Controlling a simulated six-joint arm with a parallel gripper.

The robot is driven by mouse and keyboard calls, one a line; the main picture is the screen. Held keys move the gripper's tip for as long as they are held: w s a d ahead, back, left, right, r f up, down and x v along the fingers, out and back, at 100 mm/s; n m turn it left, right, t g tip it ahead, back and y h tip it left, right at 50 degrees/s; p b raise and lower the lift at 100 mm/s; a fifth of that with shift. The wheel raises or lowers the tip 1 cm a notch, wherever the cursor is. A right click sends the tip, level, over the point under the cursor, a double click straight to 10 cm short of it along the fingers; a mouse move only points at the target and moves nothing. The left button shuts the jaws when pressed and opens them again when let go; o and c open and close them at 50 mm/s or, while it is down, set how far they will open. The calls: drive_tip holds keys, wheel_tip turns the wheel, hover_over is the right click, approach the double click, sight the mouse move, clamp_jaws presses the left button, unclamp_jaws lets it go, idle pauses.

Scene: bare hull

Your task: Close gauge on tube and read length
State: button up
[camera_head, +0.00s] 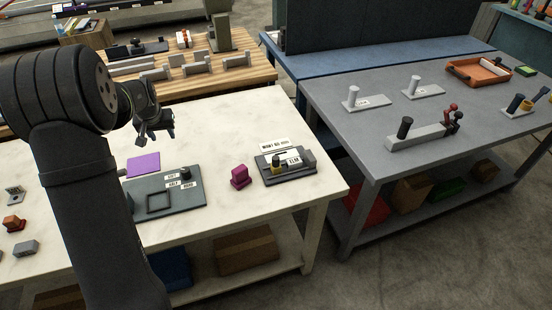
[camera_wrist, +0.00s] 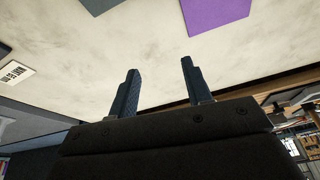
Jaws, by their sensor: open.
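A dark device with label cards, which looks like the gauge (camera_head: 299,172), sits near the right end of the pale table. One card (camera_head: 275,144) behind it seems to read "WANT" and a length in mm; smaller print is unclear. My gripper (camera_head: 155,137) is open and empty above the pale table, left of and behind the device. Its two separated fingers also show in the wrist view (camera_wrist: 160,70). The gauge body is not clearly visible there.
A magenta block (camera_head: 240,177) stands left of the gauge. A dark labelled plate (camera_head: 160,203) and purple sheet (camera_head: 143,164) lie further left. A grey table (camera_head: 350,135) at right carries a block with red knobs (camera_head: 415,138) and an orange tray (camera_head: 480,73).

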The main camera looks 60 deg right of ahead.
drive_tip(key=s+d+r+m+g+y, duration=0.1)
drive_tip(key=s+d+r+m, duration=0.15)
drive_tip(key=s+d, duration=0.4)
drive_tip(key=s+d+r+m+g, duration=0.1)
drive_tip(key=s+d+r+m, duration=0.2)
drive_tip(key=s, duration=0.6)
wheel_tip(320, 180, up, 5)
drive_tip(key=m+y, duration=0.2)
drive_tip(key=m, duration=0.7)
hover_over(276, 158)
drive_tip(key=shift+g, duration=0.3)
wheel_tip(276, 158, down, 17)
drive_tip(key=shift+w, duration=0.1)
drive_tip(key=c, duration=0.7)
drive_tip(key=shift+s+d, duration=2.15)
drive_tip(key=shift+s, duration=0.05)
drive_tip(key=shift+c, duration=0.3)
